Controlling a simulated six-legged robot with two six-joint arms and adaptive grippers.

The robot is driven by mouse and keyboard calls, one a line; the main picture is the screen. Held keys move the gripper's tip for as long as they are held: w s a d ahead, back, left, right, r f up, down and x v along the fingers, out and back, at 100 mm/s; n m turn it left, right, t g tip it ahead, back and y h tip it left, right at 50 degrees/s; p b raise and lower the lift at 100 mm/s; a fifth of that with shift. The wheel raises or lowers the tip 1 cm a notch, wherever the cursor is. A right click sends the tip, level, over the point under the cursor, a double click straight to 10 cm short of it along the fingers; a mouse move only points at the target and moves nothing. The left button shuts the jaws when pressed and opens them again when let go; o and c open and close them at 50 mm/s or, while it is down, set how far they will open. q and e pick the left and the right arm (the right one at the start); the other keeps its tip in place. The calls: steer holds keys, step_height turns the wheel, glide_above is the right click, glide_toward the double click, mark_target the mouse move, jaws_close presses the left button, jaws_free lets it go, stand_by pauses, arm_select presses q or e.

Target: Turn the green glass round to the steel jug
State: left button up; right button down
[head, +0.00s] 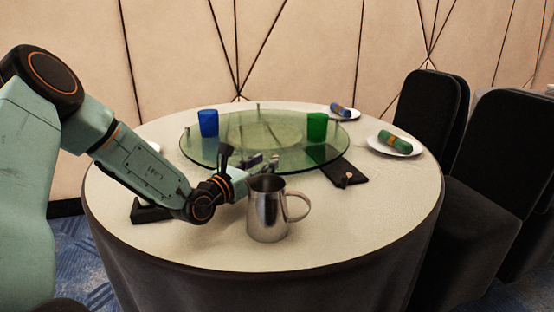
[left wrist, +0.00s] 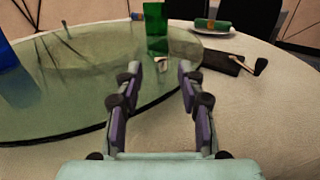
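The green glass (head: 317,127) stands upright on the right part of a round glass turntable (head: 225,158). It also shows in the left wrist view (left wrist: 156,30), beyond my fingers. The steel jug (head: 267,212) stands on the white tablecloth in front of the turntable, its handle to the right; it does not show in the left wrist view. My left gripper (head: 272,160) is behind the jug, at the turntable's near edge. In the left wrist view its two fingers (left wrist: 160,68) are apart with nothing held between them. My right gripper is not in view.
A blue glass (head: 208,123) stands on the turntable's left part. A plate with a rolled napkin (head: 397,146) lies at the right, and another (head: 343,113) at the back. A dark mat (head: 345,173) lies right of the turntable. Black chairs (head: 433,115) stand at the right.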

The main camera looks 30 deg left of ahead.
mark_target(276, 156)
arm_select(q)
steer(key=w, duration=0.1)
steer(key=w+b, duration=0.1)
steer(key=w, duration=0.1)
steer(key=shift+w+d+f+b, duration=0.2)
steer(key=shift+w+d+b, duration=0.1)
steer(key=shift+w, duration=0.05)
steer(key=shift+w+r, duration=0.1)
steer(key=shift+w, duration=0.2)
steer(key=shift+w+b, duration=0.3)
steer(key=shift+w, duration=0.5)
steer(key=shift+s+r, duration=0.1)
steer(key=shift+c, duration=0.2)
jaws_close()
